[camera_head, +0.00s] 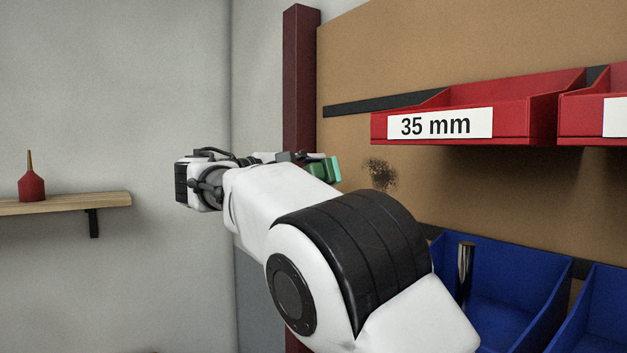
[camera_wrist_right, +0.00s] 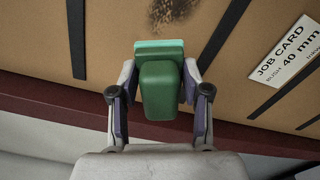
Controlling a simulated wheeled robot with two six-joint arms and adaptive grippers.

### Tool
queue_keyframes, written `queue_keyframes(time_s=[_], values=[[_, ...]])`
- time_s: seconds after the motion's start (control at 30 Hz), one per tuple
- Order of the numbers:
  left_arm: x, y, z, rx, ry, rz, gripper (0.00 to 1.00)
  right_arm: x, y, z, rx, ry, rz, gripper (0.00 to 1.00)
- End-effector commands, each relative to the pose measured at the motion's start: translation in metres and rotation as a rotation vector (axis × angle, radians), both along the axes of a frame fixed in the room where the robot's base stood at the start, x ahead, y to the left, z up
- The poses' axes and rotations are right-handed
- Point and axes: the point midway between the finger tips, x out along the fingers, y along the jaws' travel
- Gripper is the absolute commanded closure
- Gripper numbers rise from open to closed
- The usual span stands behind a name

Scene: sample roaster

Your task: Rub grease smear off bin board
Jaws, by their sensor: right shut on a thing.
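The grease smear (camera_head: 380,173) is a dark speckled patch on the brown bin board (camera_head: 440,55), below the left end of the red bin. It also shows at the top of the right wrist view (camera_wrist_right: 192,10). My right gripper (camera_head: 306,163) is shut on a green scrubber (camera_head: 325,170), which has a paler green pad at its front. In the right wrist view the scrubber (camera_wrist_right: 162,90) sits between both fingers, its pad just below the smear. I cannot tell whether the pad touches the board. My left gripper is out of view.
A red bin marked 35 mm (camera_head: 440,124) juts out above the smear. Blue bins (camera_head: 510,300) hang below. A dark red post (camera_head: 300,80) edges the board. A job card (camera_wrist_right: 285,50) shows in the wrist view. A shelf (camera_head: 70,203) holds a red bottle (camera_head: 32,185).

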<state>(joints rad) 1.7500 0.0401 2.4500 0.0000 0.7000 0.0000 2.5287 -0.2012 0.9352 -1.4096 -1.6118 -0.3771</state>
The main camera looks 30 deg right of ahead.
Motion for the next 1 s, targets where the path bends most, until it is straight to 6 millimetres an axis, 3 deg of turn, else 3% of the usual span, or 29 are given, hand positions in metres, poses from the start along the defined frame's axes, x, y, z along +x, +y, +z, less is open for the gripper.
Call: queue_keyframes(time_s=[0.5, 1.0], values=[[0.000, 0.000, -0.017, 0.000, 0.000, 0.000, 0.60, 0.005, -0.054, -0.002, 0.003, 0.001, 0.002, 0.80], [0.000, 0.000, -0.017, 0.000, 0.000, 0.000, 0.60, 0.005, -0.057, -0.001, 0.003, 0.001, 0.002, 0.80]])
